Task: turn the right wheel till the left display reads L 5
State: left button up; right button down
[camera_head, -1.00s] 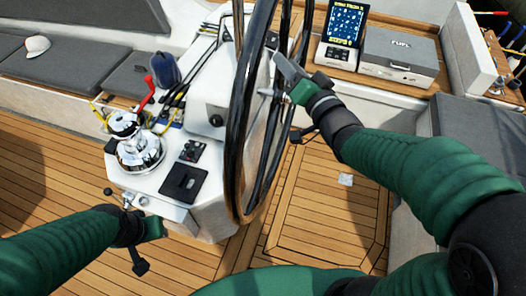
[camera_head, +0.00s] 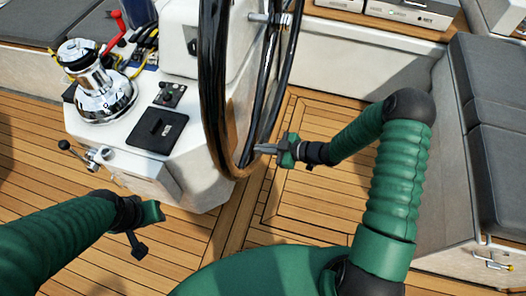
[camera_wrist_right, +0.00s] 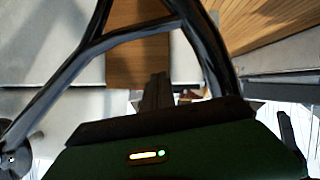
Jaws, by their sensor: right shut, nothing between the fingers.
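The right wheel (camera_head: 214,100) is large and black with a wooden lower rim, standing edge-on at the middle top of the head view. My right gripper (camera_head: 262,150) is shut and empty at the wheel's lower right; whether it touches the rim I cannot tell. In the right wrist view the wheel's dark rim and spokes (camera_wrist_right: 95,47) pass close in front of the gripper (camera_wrist_right: 158,90). My left gripper (camera_head: 150,228) is low at the left, over the deck; its jaw state is unclear. The left display is not in view.
The white pedestal (camera_head: 180,165) left of the wheel carries a chrome winch (camera_head: 103,95), a switch panel (camera_head: 172,95), a black plate (camera_head: 155,130) and a lever (camera_head: 75,150). A grey cushioned bench (camera_head: 495,140) bounds the right. The teak deck right of the wheel is clear.

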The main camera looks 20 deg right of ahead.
jog(key=w+a+f+b, duration=0.1)
jog(key=w+a+f, duration=0.2)
jog(key=f, duration=0.4)
jog(key=shift+w+a+b, duration=0.2)
jog(key=shift+w+b, duration=0.15)
jog(key=shift+w, duration=0.25)
